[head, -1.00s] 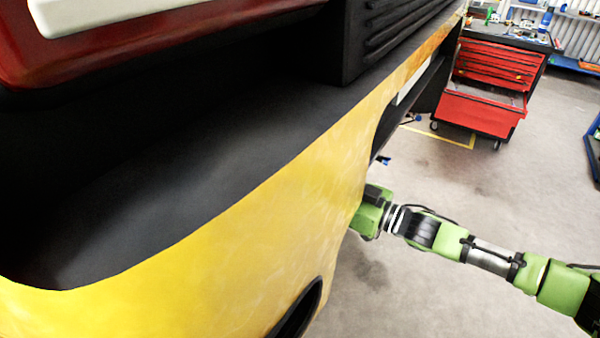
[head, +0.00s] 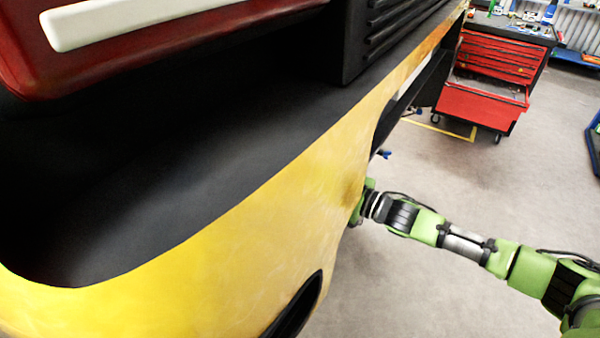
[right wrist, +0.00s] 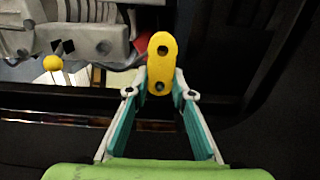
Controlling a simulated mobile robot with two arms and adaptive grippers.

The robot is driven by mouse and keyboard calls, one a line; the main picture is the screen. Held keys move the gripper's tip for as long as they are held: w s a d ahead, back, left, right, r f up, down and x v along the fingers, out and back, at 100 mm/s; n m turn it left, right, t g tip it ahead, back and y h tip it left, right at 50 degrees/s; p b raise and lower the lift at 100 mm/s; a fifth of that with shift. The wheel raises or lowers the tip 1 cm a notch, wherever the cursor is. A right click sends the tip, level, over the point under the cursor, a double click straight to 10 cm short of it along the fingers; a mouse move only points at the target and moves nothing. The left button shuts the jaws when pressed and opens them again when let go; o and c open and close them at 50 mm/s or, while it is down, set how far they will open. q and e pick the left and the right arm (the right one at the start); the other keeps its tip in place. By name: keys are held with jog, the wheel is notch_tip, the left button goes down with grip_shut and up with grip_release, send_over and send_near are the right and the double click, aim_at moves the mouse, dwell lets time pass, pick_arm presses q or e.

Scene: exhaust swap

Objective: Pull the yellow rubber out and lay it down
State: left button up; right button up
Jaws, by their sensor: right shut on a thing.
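In the right wrist view the yellow rubber (right wrist: 160,55) is a flat oblong piece with two dark holes. My right gripper (right wrist: 161,84) is shut on its lower part, with the fingers on either side. The upper part sticks out beyond the fingertips, close to grey metal parts. I cannot tell whether it still sits on a pin. In the head view my right arm (head: 465,243) reaches from the right behind the yellow bumper, which hides the gripper and the rubber. My left gripper is not in view.
The yellow bumper (head: 290,215) of the car fills the left and middle of the head view. A grey metal part (right wrist: 75,42) and a yellow round-ended thing (right wrist: 52,63) are at the upper left in the wrist view. A red tool cabinet (head: 485,105) stands behind on open floor.

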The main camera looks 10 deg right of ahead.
jog(key=shift+s+d, duration=0.15)
jog(key=shift+p+v, duration=0.65)
jog(key=shift+v, duration=1.2)
jog(key=shift+s+r, duration=0.1)
jog(key=shift+s+d+r+p, duration=1.4)
jog(key=shift+d+r+p, duration=0.05)
jog(key=shift+p, duration=0.3)
